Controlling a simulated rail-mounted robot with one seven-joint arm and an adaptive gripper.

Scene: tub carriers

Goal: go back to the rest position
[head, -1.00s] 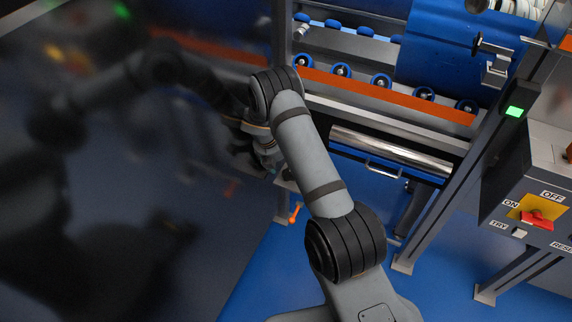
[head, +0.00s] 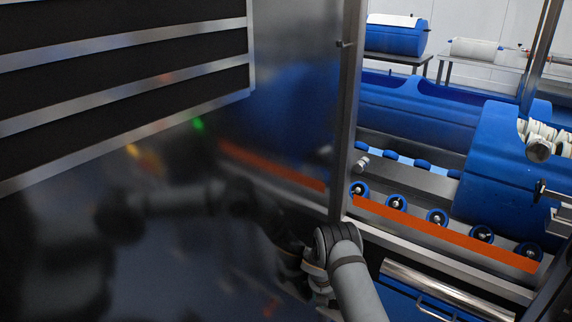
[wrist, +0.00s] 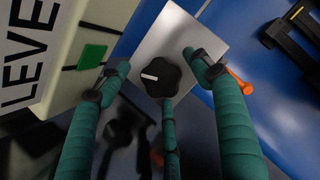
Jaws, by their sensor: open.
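My gripper (wrist: 157,75) is open in the wrist view, with its green-wrapped fingers spread and nothing held between them. A black round knob (wrist: 160,77) with a white mark sits on a light metal plate (wrist: 199,33) and appears between the fingertips. I cannot tell how far the fingertips are from it. In the head view my arm (head: 355,283) shows at the bottom centre, beside a dark glossy panel. The gripper itself is mostly hidden or cut off there.
The dark panel (head: 150,255) fills the left and mirrors my arm. A metal post (head: 347,110) stands beside it. Right are an orange strip (head: 445,233), rollers (head: 437,217) and a blue tub (head: 495,165). An orange lever (wrist: 240,84) and a pale labelled box (wrist: 60,45) show near my fingers.

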